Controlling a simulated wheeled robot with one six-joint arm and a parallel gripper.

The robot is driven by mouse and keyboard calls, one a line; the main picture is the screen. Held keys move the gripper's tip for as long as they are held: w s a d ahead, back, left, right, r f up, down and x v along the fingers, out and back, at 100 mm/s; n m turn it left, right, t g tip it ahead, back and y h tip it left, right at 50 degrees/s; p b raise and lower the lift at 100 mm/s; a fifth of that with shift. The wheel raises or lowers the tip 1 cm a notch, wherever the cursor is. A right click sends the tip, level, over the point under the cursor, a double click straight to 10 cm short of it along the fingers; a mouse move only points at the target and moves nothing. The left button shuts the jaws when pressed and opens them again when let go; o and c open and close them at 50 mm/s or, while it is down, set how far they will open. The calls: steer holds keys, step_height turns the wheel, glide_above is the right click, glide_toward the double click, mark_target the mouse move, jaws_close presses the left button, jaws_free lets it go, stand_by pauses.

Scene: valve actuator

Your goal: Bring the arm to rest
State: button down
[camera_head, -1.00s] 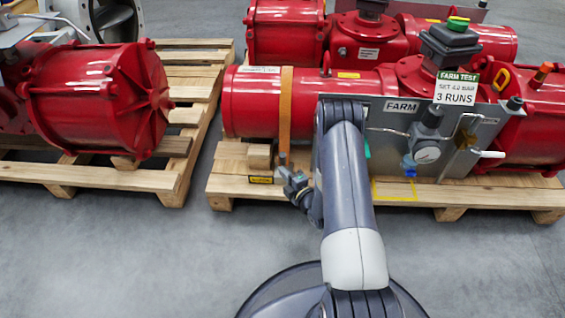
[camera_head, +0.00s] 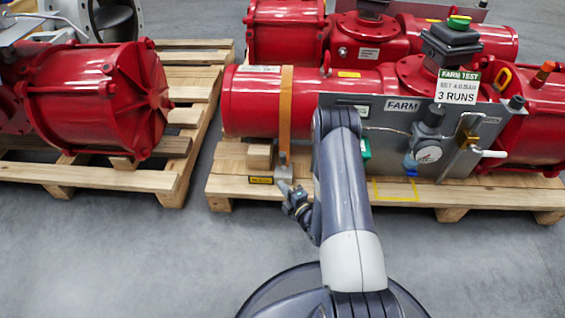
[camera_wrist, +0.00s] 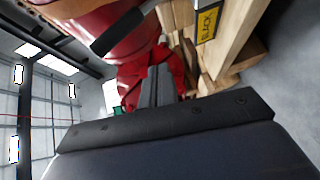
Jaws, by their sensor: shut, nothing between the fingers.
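My arm rises from the bottom of the head view and bends over in front of the pallet. My gripper (camera_head: 282,187) hangs left of the forearm, low in front of the pallet's front edge. It is shut and empty, with its tip close to the grey fitting (camera_head: 284,172) at the foot of an orange strap (camera_head: 286,105). I cannot tell whether they touch.
A yellow-black label (camera_head: 260,180) sits near my gripper. Another pallet (camera_head: 160,182) stands left. Grey floor is clear in front.

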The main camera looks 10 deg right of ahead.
steer(key=shift+w, duration=0.1)
stand_by(0.5)
steer(key=shift+w+d+r+p, duration=0.2)
steer(key=shift+w+r, duration=0.05)
steer(key=shift+w, duration=0.3)
steer(key=shift+w+d+r+p, duration=0.15)
steer(key=shift+w+r, duration=0.1)
steer(key=shift+w, duration=0.25)
